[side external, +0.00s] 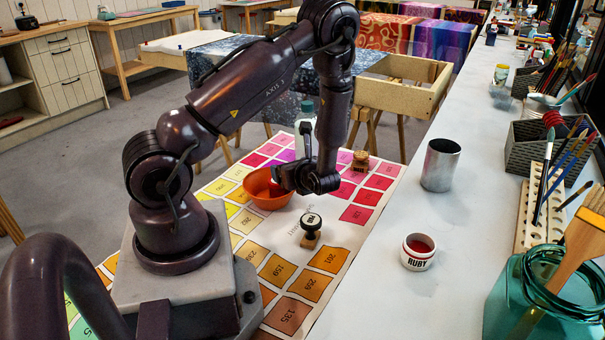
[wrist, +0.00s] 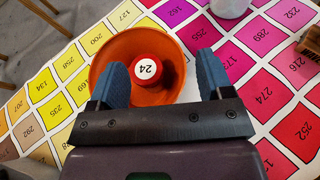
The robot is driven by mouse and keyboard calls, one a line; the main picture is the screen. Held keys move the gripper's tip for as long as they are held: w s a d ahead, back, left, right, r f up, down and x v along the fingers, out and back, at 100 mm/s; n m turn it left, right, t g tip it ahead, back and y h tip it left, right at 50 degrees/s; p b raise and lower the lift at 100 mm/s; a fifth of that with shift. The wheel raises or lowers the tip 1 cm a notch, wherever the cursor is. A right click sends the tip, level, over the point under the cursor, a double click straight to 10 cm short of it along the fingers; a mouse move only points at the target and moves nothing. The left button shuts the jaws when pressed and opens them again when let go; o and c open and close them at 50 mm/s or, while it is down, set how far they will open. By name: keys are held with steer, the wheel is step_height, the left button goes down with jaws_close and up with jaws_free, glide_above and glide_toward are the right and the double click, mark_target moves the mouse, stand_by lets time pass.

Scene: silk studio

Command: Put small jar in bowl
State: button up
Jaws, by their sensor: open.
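The orange bowl (side external: 262,201) stands on the colour chart, and it fills the upper middle of the wrist view (wrist: 108,58). Inside it is a small red jar (wrist: 163,84) with a round white top marked 24, upright as far as I can tell. In the side view the jar is mostly hidden by the bowl and my gripper. My gripper (wrist: 163,78) is open and empty, its two blue fingers spread to either side of the jar in the picture without touching it. In the side view my gripper (side external: 283,177) is at the bowl's right rim.
Two stamps stand on the chart, a round-topped one (side external: 311,224) in front and a wooden one (side external: 360,161) behind. A pale bottle (side external: 305,118) stands behind my gripper. The white table at right holds a metal can (side external: 440,165), a RUBY pot (side external: 418,253) and a brush jar (side external: 535,300).

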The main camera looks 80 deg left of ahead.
steer(key=v, duration=0.9)
steer(key=s+d+r+n+t+h, duration=0.3)
steer(key=d+r+n+h, duration=0.3)
steer(key=r, duration=0.5)
steer(key=s+d+r+n+t+h, duration=0.3)
steer(key=d+r+n+t+h, duration=0.2)
steer(key=d+r, duration=0.7)
steer(key=n+h, duration=0.2)
steer(key=n, duration=0.2)
steer(key=shift+r+n, duration=0.3)
steer(key=shift+n, duration=0.1)
